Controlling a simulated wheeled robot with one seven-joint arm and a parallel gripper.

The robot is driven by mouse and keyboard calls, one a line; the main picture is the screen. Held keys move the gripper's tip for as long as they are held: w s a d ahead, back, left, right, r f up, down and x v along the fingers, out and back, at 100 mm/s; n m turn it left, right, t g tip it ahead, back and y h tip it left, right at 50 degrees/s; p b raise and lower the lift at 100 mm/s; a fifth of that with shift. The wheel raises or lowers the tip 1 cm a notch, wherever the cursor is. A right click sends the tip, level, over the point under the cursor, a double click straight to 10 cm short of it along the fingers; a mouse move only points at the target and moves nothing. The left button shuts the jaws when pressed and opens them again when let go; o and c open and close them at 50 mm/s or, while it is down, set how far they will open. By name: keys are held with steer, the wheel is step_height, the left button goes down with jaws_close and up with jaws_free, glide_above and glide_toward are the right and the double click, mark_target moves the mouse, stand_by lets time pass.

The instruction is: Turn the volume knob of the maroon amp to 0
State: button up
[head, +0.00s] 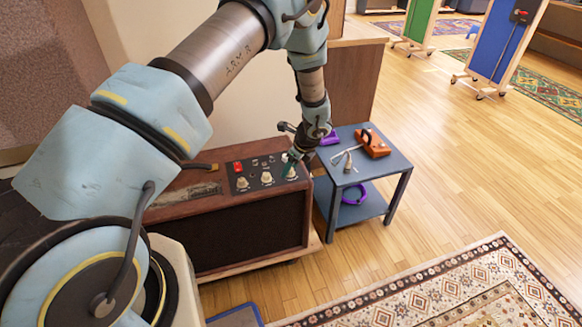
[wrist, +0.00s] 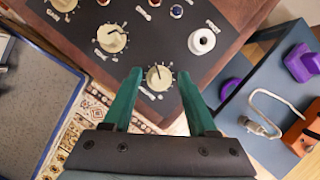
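The maroon amp (head: 228,208) is a reddish-brown wooden cabinet with a dark front and a black control panel on top. Three cream knobs sit in a row on the panel. The rightmost knob (head: 291,173) is right under my gripper (head: 289,165). In the wrist view my gripper (wrist: 161,76) has its teal fingers spread, with that knob (wrist: 159,78) between the tips and a gap visible on each side. The middle knob (wrist: 112,39) and the left knob (wrist: 64,4) are clear of the fingers. The knob labels are too small to read.
A white ring-shaped fitting (wrist: 202,41) and small switches sit on the panel near the knobs. A blue-grey side table (head: 364,178) right of the amp holds an orange item (head: 376,146) and purple items. A patterned rug (head: 450,290) lies in front; wooden floor is open at right.

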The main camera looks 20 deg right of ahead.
jaws_close()
steer(key=shift+n, duration=0.4)
steer(key=n+g+y+b, duration=0.1)
steer(key=n, duration=0.1)
steer(key=shift+d+f+n, duration=0.1)
steer(key=shift+n, duration=0.3)
steer(key=n+g+y+b, duration=0.1)
steer(key=n+b, duration=0.1)
steer(key=n, duration=0.2)
steer(key=shift+w, duration=0.1)
steer(key=n+g+b, duration=0.1)
steer(key=n+g, duration=0.1)
steer(key=n, duration=0.3)
steer(key=shift+w+b, duration=0.1)
steer(key=shift+b, duration=0.25)
steer(key=shift+n+g+b, duration=0.5)
steer(key=shift+n+g, duration=0.2)
steer(key=shift+n, duration=1.1)
